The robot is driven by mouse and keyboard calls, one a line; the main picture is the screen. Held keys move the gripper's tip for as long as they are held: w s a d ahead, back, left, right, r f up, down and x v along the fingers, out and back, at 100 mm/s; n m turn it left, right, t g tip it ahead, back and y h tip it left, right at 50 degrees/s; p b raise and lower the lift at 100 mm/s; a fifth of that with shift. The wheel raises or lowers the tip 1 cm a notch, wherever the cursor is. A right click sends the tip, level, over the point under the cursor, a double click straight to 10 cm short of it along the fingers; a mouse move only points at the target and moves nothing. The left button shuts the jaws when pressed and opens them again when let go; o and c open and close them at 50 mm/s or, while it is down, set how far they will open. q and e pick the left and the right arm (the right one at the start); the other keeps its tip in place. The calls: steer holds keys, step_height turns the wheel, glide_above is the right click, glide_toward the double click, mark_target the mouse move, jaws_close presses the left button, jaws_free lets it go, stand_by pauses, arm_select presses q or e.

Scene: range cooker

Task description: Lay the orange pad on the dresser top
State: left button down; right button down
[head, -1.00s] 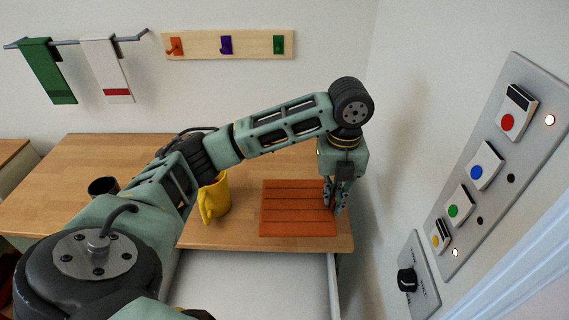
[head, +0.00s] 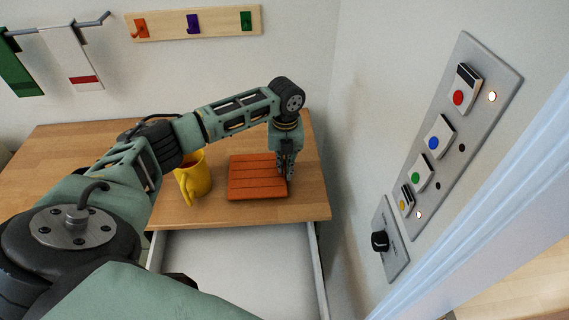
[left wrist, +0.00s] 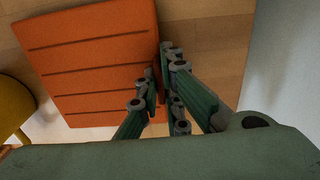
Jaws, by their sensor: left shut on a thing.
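The orange pad (head: 257,178), a flat slab with dark grooves, is over the right part of the wooden dresser top (head: 313,190). My left gripper (head: 286,172) points down at the pad's right edge and is shut on it. In the left wrist view the pad (left wrist: 95,65) extends to the left from the fingers (left wrist: 160,85), with wood behind it. The pad looks roughly level and close to the top; I cannot tell whether it touches the wood. My right gripper is out of view.
A yellow mug (head: 196,178) stands just left of the pad. A white surface (head: 235,265), seemingly an open drawer, lies below the dresser's front edge. A wall with a button panel (head: 450,130) and a knob plate (head: 391,238) rises at the right.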

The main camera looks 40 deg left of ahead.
arm_select(q)
steer(key=shift+f, duration=0.3)
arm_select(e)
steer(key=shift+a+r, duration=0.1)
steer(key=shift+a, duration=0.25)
arm_select(q)
steer(key=shift+f, duration=0.15)
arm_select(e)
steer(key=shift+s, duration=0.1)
arm_select(q)
steer(key=c, duration=1.9)
jaws_free()
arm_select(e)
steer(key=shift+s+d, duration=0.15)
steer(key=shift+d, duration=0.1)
